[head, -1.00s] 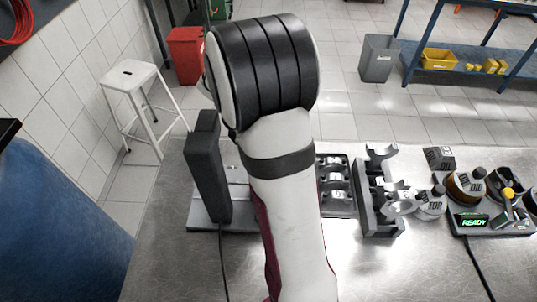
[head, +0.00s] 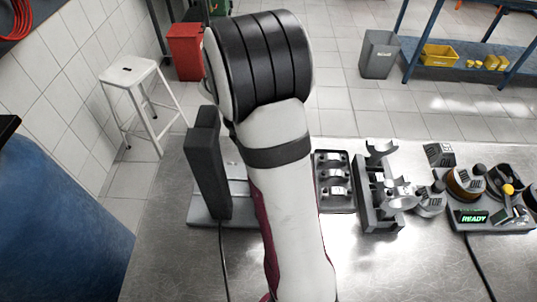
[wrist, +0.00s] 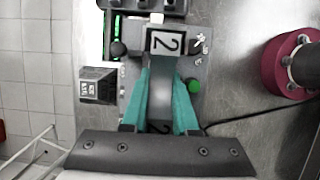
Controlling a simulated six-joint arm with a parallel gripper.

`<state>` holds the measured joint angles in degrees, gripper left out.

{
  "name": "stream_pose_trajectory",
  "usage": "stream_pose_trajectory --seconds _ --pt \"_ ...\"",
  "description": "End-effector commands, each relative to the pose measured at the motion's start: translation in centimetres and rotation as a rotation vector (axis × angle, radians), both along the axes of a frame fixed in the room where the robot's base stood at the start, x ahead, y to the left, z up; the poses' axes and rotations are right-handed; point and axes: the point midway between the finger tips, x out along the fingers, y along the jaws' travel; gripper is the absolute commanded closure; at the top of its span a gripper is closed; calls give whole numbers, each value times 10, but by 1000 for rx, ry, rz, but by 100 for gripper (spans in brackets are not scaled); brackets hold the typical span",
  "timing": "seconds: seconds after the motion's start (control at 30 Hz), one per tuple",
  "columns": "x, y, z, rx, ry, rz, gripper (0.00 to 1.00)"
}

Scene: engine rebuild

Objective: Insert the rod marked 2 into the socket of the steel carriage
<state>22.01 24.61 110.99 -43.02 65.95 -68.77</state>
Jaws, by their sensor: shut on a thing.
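My gripper (wrist: 160,82) shows in the wrist view with two teal fingers, shut on the rod marked 2 (wrist: 166,42). A pale end face with a black "2" shows just past the fingertips, and another "2" shows between the fingers. Below the rod is a grey fixture (wrist: 195,72) with a green button and a dark knob. I cannot make out the steel carriage's socket, or whether the rod touches or enters it. In the head view my arm hides the gripper and the rod.
A dark upright column (head: 206,165) stands on a grey base left of my arm. To the right are a tray of bearing caps (head: 320,200), a cradle rack (head: 364,205), pistons (head: 430,202) and a READY console (head: 474,218).

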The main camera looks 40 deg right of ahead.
Motion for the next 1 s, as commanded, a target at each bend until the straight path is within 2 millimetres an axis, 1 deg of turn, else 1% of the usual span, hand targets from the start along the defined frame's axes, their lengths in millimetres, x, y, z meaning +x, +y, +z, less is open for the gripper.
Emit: stream_pose_trajectory --seconds 1.0 --pt "0 0 -13 0 -1 -1 100"
